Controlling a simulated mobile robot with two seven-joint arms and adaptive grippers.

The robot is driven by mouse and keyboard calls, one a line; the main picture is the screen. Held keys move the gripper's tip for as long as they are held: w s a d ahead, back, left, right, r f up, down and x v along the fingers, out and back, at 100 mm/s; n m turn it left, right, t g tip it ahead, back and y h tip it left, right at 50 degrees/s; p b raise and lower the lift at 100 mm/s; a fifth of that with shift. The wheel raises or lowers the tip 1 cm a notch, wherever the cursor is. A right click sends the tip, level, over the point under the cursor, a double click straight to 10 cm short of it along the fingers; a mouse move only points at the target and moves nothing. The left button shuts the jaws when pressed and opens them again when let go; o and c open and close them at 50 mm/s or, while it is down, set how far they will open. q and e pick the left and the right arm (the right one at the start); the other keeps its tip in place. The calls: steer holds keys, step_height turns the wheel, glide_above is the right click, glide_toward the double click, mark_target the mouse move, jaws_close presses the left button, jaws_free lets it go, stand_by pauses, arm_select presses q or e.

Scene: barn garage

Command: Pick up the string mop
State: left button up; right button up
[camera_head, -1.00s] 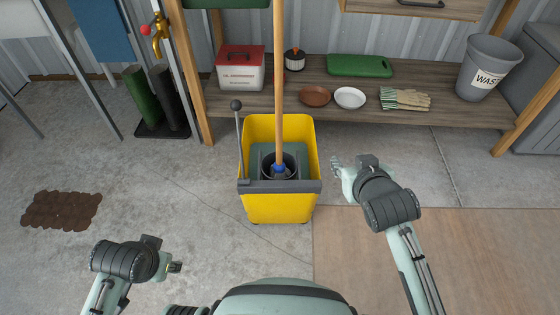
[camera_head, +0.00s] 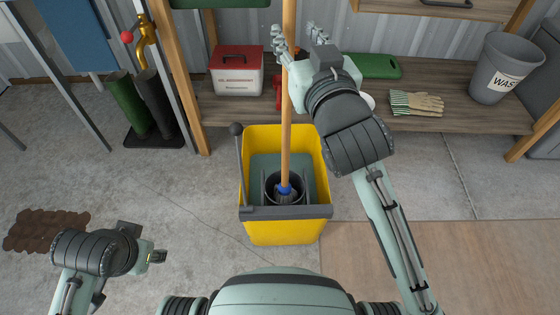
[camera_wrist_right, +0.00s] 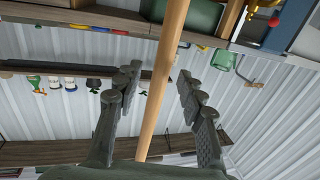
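The string mop (camera_head: 286,130) stands upright with its wooden handle rising out of a yellow mop bucket (camera_head: 285,233). Its blue collar and the mop head sit in the bucket's dark wringer, where most of the strings are hidden. My right gripper (camera_head: 294,42) is open at the upper part of the handle. In the right wrist view the handle (camera_wrist_right: 163,80) passes between the two spread fingers (camera_wrist_right: 158,90), with a gap on both sides. My left gripper (camera_head: 155,257) is low at the left, away from the mop; its fingers are too small to judge.
A wooden shelf (camera_head: 455,122) behind the bucket holds a red-lidded box (camera_head: 237,77), gloves (camera_head: 417,103) and a grey waste bin (camera_head: 496,68). Boots (camera_head: 147,105) stand at the left. The bucket's lever (camera_head: 241,165) rises left of the handle. The floor at left is mostly clear.

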steer(key=shift+x, duration=1.05)
steer(key=x, duration=0.5)
steer(key=shift+w+a, duration=0.25)
steer(key=shift+w, duration=0.1)
steer(key=shift+c, duration=0.4)
jaws_close()
steer(key=shift+r, duration=0.15)
